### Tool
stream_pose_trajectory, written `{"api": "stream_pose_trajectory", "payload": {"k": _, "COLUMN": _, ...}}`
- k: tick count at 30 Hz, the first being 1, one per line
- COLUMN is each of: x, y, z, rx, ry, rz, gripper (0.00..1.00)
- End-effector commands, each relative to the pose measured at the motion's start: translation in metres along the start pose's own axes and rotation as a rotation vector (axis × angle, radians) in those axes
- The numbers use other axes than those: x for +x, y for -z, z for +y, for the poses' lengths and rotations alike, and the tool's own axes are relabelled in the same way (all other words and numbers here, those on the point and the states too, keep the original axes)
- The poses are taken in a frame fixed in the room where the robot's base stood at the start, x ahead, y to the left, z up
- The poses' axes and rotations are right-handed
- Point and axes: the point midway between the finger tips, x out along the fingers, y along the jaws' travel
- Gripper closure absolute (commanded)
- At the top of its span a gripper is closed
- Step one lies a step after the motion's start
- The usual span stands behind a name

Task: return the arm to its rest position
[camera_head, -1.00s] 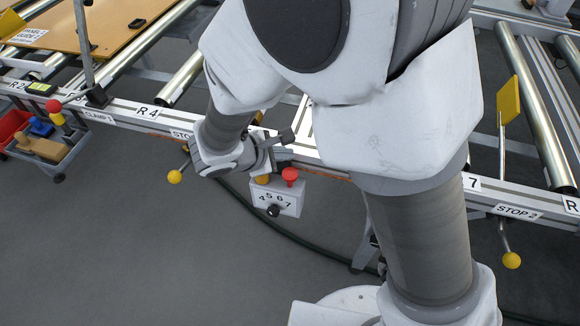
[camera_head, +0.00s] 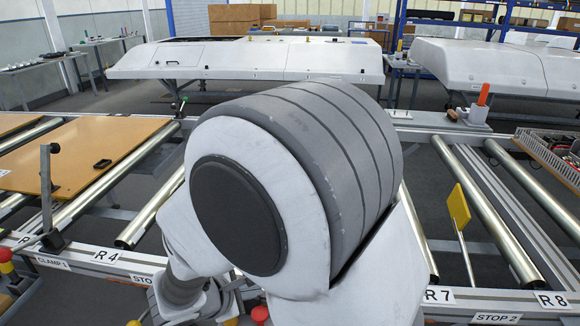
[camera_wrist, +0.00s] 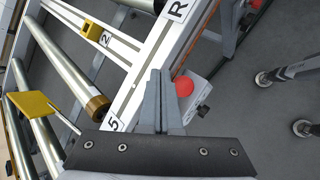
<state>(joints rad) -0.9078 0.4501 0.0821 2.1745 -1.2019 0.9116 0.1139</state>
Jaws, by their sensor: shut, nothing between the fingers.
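My gripper (camera_wrist: 160,105) is shut and empty in the wrist view, its two grey fingers together. It is above the front rail of the roller frame, near a grey control box (camera_wrist: 196,92) with a red mushroom button (camera_wrist: 184,87). In the head view my arm is bent across the middle, its big elbow hiding much of the frame. My gripper (camera_head: 236,284) shows only partly there, low behind the arm, just above and left of the red button (camera_head: 260,313).
Rollers (camera_head: 490,205) lie across the frame, with a yellow stop plate (camera_head: 459,206) standing at right. A brown panel (camera_head: 85,150) lies at left beside an upright clamp (camera_head: 48,195). White shells (camera_head: 245,60) stand behind.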

Motion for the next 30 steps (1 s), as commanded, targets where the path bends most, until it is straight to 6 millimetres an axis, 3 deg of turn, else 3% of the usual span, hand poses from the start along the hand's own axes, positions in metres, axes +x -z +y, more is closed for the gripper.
{"api": "stream_pose_trajectory", "payload": {"k": 4, "x": -0.002, "y": -0.039, "z": 0.005, "rx": 0.131, "ry": 0.053, "rz": -0.019, "gripper": 1.00}}
{"api": "stream_pose_trajectory", "payload": {"k": 8, "x": -0.008, "y": -0.096, "z": 0.004, "rx": 0.346, "ry": 0.141, "rz": -0.041, "gripper": 1.00}}
{"api": "stream_pose_trajectory", "payload": {"k": 12, "x": -0.019, "y": -0.153, "z": -0.008, "rx": 0.597, "ry": 0.238, "rz": -0.053, "gripper": 1.00}}
{"api": "stream_pose_trajectory", "payload": {"k": 18, "x": -0.042, "y": -0.216, "z": -0.034, "rx": 0.954, "ry": 0.351, "rz": -0.043, "gripper": 1.00}}
{"api": "stream_pose_trajectory", "payload": {"k": 24, "x": -0.071, "y": -0.258, "z": -0.062, "rx": 1.307, "ry": 0.429, "rz": 0.004, "gripper": 1.00}}
{"api": "stream_pose_trajectory", "payload": {"k": 30, "x": -0.099, "y": -0.281, "z": -0.082, "rx": 1.619, "ry": 0.462, "rz": 0.083, "gripper": 1.00}}
